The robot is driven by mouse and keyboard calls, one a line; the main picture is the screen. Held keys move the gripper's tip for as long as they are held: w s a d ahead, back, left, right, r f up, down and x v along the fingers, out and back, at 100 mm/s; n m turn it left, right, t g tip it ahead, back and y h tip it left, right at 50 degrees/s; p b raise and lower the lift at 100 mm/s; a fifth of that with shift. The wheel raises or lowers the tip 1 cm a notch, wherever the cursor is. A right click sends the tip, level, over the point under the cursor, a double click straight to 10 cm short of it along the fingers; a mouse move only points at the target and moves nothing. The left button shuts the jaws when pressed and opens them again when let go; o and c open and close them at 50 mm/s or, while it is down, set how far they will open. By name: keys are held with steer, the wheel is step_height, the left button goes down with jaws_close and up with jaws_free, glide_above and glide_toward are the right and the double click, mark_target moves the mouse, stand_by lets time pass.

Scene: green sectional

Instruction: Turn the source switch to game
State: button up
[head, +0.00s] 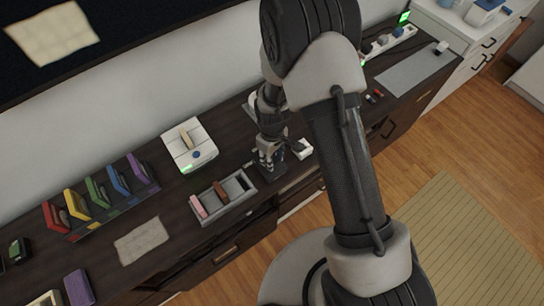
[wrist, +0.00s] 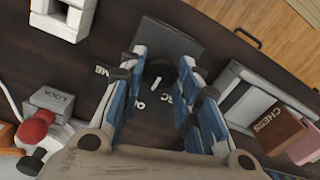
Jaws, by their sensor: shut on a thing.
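The source switch is a dark square plate (wrist: 165,38) with a round black knob (wrist: 158,72) carrying a white pointer line. Partly hidden pale lettering lies around the knob; I cannot read every label or tell for sure which one the pointer faces. My gripper (wrist: 162,66) points down over the switch, its two blue-grey fingers on either side of the knob and closed on it. In the head view my gripper (head: 269,158) is low over the dark cabinet top (head: 150,205), and the arm and fingers mostly hide the switch.
A grey divided tray (head: 224,205) holding brown and pink boxes stands close beside my gripper. A white console (head: 190,145) is behind it. A red ball-topped lever (wrist: 33,125) by a grey LOCK block (wrist: 52,100) and a white block (wrist: 62,17) are on the other side.

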steer(key=shift+m, duration=0.3)
steer(key=m, duration=0.4)
steer(key=shift+m, duration=2)
steer(key=o, duration=1.1)
steer(key=shift+c, duration=0.2)
step_height(320, 180, up, 12)
